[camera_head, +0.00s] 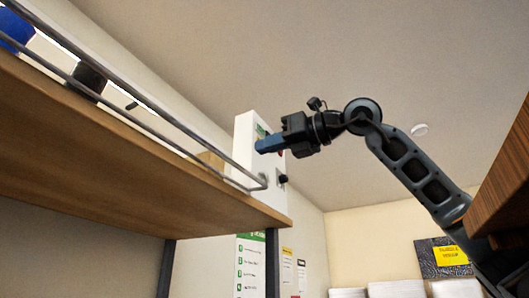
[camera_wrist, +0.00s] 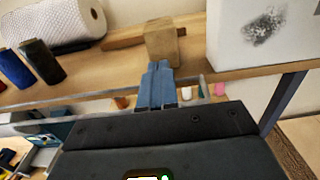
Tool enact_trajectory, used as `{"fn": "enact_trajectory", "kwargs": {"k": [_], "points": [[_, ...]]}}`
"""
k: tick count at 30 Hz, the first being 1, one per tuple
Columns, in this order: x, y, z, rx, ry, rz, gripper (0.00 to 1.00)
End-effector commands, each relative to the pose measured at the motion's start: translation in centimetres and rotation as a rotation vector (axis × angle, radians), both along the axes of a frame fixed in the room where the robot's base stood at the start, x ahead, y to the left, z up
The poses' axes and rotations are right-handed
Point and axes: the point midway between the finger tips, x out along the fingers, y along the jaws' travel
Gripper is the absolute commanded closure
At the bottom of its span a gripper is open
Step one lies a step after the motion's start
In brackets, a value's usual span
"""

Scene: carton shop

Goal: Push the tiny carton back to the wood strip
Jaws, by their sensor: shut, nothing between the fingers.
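The tiny carton (camera_wrist: 162,44) is a small tan box standing upright on the wooden shelf in the wrist view. A brown wood strip (camera_wrist: 122,40) lies behind it and is partly hidden by it; I cannot tell if they touch. My gripper (camera_wrist: 160,68) has its blue fingers shut and empty, with the tips right at the carton's near face; contact is unclear. In the head view my gripper (camera_head: 262,146) is at the shelf's right end, and part of the tiny carton (camera_head: 210,159) shows behind the rail. The strip is hidden there.
A white box (camera_wrist: 262,35) stands right of the carton. A metal rail (camera_head: 150,105) runs along the edge of the shelf (camera_head: 120,170).

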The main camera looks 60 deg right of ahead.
Motion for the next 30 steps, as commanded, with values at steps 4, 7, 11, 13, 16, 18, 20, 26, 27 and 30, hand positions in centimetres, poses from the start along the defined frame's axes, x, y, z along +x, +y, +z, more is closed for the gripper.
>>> {"fn": "enact_trajectory", "kwargs": {"k": [4, 7, 11, 13, 16, 18, 20, 26, 27, 30], "points": [[3.1, 0.2, 0.4, 0.001, 0.001, 0.004, 1.0], [5.1, 0.3, 0.4, 0.002, 0.001, 0.005, 1.0], [7.5, 0.3, 0.3, 0.002, 0.001, 0.004, 1.0], [8.5, 0.3, 0.4, 0.002, 0.001, 0.003, 1.0], [9.7, 0.4, 0.3, 0.002, 0.0, 0.004, 1.0], [10.3, 0.4, 0.2, 0.002, 0.0, 0.003, 1.0], [10.7, 0.4, 0.2, 0.003, 0.0, 0.003, 1.0], [11.1, 0.4, 0.0, 0.002, 0.0, 0.003, 1.0], [11.1, 0.4, 0.0, 0.002, 0.0, 0.003, 1.0], [11.0, 0.4, 0.0, 0.002, 0.0, 0.003, 1.0]]}}
